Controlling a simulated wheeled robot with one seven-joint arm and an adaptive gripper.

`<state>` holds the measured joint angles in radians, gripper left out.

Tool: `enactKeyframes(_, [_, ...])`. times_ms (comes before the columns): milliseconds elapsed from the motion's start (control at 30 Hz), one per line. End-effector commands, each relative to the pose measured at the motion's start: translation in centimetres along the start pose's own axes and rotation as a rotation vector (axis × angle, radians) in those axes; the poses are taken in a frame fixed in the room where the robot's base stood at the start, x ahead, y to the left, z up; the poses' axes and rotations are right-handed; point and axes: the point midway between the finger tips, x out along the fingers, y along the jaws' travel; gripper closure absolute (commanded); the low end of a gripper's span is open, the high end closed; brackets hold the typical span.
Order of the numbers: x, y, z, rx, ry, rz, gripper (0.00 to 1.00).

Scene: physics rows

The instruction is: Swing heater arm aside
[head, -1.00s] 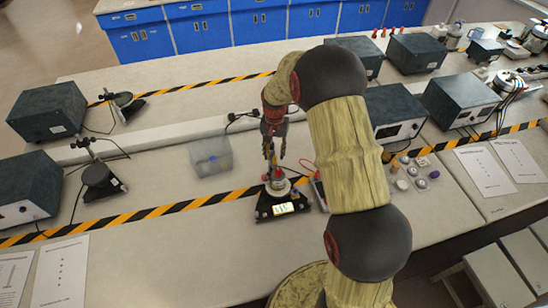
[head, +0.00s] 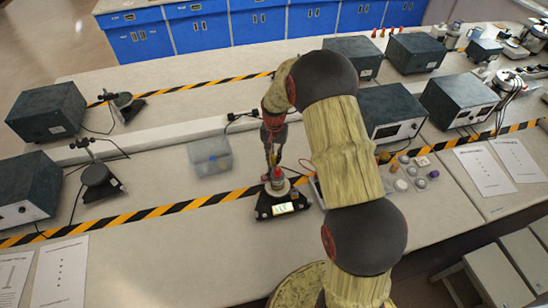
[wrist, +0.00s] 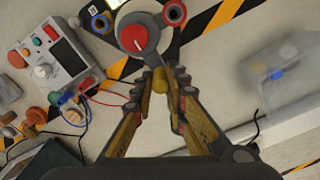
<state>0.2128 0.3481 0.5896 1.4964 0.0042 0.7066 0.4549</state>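The heater stand, with a black base and lit display (head: 283,208), sits on the bench below my gripper (head: 270,168). In the wrist view its pale round top carries a red dial (wrist: 133,38).
A clear box (head: 210,156) stands left of the stand. A control box with wires (wrist: 55,58) and small coloured pieces (head: 411,175) lie to the right in the head view. Black-and-yellow tape (head: 180,208) crosses the bench.

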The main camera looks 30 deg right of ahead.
Motion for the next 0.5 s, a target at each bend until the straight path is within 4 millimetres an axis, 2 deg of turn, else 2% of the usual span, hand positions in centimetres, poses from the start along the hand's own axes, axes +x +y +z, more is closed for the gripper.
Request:
enactKeyframes(200, [-0.03,-0.02,-0.03,0.000,0.001,0.000,1.00])
enactKeyframes(500, [-0.04,-0.03,-0.04,0.000,0.001,-0.001,1.00])
